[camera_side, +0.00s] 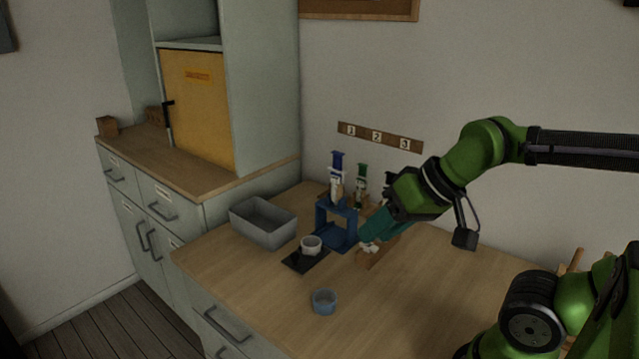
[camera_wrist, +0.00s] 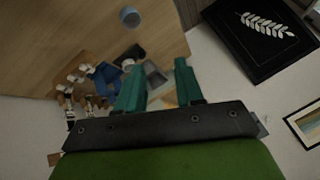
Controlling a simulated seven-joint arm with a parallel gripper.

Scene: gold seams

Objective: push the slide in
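A flat black plate (camera_side: 296,264), which looks like the slide, lies in front of the blue frame (camera_side: 337,236) on the worktop and sticks out toward the lower left. A small white cup (camera_side: 311,245) stands upright on it. The blue frame also shows in the wrist view (camera_wrist: 104,76), left of my fingers. My gripper (camera_side: 372,236) has teal fingers and is just right of the frame, apart from the plate as far as I can tell. In the wrist view the fingers (camera_wrist: 158,66) are spread, with nothing clearly held between them.
A blue-grey cup (camera_side: 323,301) stands near the front of the worktop (camera_side: 255,290). A grey bin (camera_side: 263,236) is at the left. A wooden rack (camera_side: 379,254) sits near my fingertips. Blue- and green-topped dispensers (camera_side: 361,185) stand behind the frame. The right front is clear.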

